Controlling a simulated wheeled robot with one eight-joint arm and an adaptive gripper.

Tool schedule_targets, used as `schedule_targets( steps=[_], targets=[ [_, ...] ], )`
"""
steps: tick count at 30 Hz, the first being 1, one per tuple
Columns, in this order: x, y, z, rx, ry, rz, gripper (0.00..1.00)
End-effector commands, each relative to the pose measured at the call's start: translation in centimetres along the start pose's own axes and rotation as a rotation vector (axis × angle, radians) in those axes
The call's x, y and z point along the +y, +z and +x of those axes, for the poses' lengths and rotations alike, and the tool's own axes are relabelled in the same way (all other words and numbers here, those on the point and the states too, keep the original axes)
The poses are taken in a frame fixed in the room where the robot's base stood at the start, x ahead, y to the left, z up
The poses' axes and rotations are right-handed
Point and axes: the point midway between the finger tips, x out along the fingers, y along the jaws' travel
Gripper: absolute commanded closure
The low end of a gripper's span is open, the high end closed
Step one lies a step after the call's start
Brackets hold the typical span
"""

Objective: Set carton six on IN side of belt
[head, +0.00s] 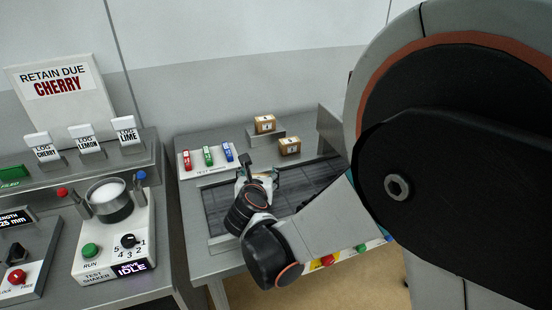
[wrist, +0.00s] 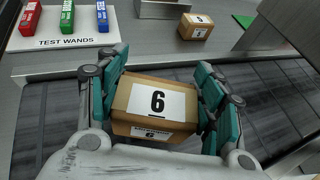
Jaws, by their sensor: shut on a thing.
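Carton six (wrist: 157,104) is a small brown box with a white label reading 6 on its top and on its near side. My gripper (wrist: 155,100) is shut on it, with a teal finger pad at each side. The carton is over the dark belt (wrist: 262,108); I cannot tell whether it touches it. In the head view my gripper (head: 262,174) is above the belt (head: 312,180), left of its middle, and the carton is mostly hidden by the gripper. No IN marking is readable.
A brown carton (head: 289,146) stands on the table behind the belt. Another carton (head: 265,124) sits on a metal block (head: 266,137). A white plate with red, green and blue test wands (head: 208,157) lies behind the belt's left part. A test shaker (head: 115,240) stands left.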

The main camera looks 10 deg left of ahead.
Motion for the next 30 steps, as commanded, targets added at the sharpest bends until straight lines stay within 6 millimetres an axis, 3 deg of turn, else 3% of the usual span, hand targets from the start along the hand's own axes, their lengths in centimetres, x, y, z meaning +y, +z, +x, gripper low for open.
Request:
schedule_targets(
  steps=[1, 4, 17, 18, 20, 30],
  targets=[
    [0.0, -1.2, 0.5, 0.0, 0.0, 0.0, 0.65],
    [0.0, -2.3, 0.9, 0.0, 0.0, 0.0, 0.65],
    [0.0, -2.7, 1.1, 0.0, 0.0, 0.0, 0.65],
    [0.0, -2.6, 1.1, 0.0, 0.0, 0.0, 0.3],
    [0.0, -2.5, 1.0, 0.0, 0.0, 0.0, 0.19],
    [0.0, -2.5, 1.0, 0.0, 0.0, 0.0, 0.19]
  ],
)
